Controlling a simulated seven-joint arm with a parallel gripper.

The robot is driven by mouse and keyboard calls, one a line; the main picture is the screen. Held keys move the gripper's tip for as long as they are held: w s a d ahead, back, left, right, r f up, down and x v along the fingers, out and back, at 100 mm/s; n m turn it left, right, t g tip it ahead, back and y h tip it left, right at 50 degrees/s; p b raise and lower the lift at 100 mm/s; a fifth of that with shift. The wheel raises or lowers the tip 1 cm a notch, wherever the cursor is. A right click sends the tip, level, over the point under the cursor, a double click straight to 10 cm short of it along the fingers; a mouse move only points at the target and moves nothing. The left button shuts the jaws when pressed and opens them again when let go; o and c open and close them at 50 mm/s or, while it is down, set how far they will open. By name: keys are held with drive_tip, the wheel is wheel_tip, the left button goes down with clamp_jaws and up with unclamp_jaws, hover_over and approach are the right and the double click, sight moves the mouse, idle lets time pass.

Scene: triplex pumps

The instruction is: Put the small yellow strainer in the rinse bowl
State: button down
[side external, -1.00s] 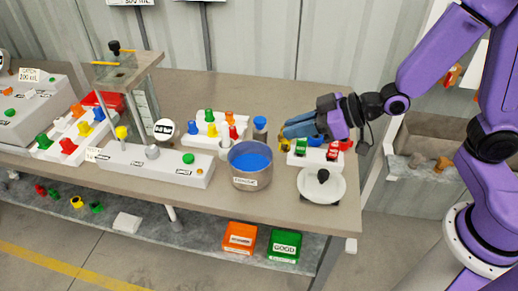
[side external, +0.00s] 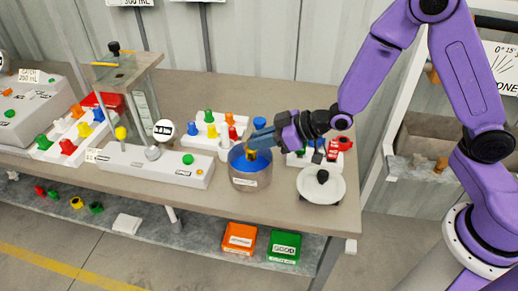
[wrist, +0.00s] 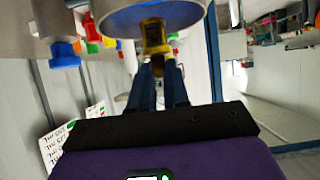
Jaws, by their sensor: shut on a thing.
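The small yellow strainer (side external: 251,154) is between the fingertips of my gripper (side external: 262,139). In the wrist view the strainer (wrist: 155,38) shows at the ends of the blue fingers of my gripper (wrist: 158,70), which are shut on it. The rinse bowl (side external: 249,183) is a grey metal pot with blue inside, standing on the bench. In the side view the strainer appears over the bowl's opening, near its back rim. I cannot tell whether it touches the bowl. In the wrist view the bowl's blue interior (wrist: 150,14) lies beside the strainer.
A white round dish with a black knob (side external: 322,187) stands right of the bowl. A white rack with coloured parts (side external: 305,158) is behind it. A white block with a green knob (side external: 170,165) is left of the bowl. A blue-topped container (side external: 260,124) stands close behind.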

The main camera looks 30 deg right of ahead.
drive_tip(key=shift+w+a+f, duration=0.1)
drive_tip(key=shift+w+f, duration=0.1)
drive_tip(key=shift+f, duration=1.55)
drive_tip(key=shift+f, duration=0.6)
drive_tip(key=c, duration=1.1)
unclamp_jaws()
drive_tip(key=shift+r, duration=0.1)
drive_tip(key=shift+r, duration=0.25)
drive_tip(key=v, duration=1.2)
drive_tip(key=shift+r, duration=0.25)
drive_tip(key=shift+s, duration=0.1)
